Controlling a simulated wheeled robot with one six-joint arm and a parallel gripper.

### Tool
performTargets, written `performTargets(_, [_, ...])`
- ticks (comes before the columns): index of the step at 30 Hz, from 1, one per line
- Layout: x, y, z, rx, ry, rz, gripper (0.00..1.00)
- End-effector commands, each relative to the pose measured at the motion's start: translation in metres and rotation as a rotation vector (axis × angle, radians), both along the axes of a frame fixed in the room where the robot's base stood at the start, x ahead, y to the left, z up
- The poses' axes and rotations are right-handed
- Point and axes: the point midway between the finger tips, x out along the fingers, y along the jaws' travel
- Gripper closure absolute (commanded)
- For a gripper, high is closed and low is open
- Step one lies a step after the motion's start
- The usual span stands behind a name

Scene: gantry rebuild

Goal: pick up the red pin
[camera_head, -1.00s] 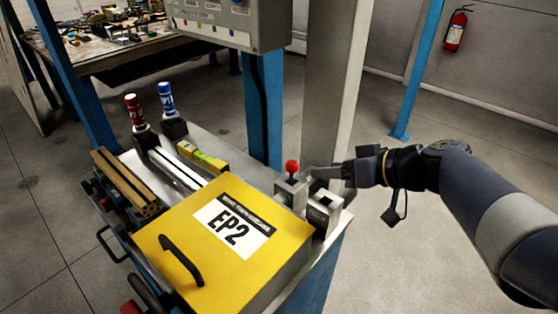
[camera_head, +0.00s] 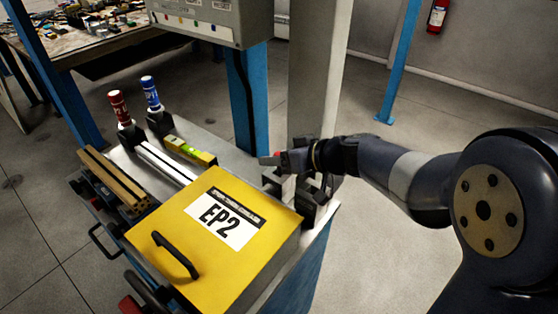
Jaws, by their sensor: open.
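A yellow EP2 box (camera_head: 205,262) with a black handle stands in front of the holder. A second grey block (camera_head: 313,203) is close on the right. A blue post (camera_head: 247,105) and a grey column (camera_head: 316,75) rise behind. A yellow level (camera_head: 190,150) lies to the left.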

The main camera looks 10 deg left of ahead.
Motion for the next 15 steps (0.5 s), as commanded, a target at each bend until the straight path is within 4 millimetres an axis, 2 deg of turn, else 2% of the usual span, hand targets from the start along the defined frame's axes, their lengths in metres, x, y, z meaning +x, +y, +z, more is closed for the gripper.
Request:
performTargets(6, [0.0005, 0.0007, -0.0008, -0.001, -0.001, 0.0, 0.49])
performTargets(15, [0.0002, 0.0005, -0.0007, 0.0, 0.0, 0.0, 0.72])
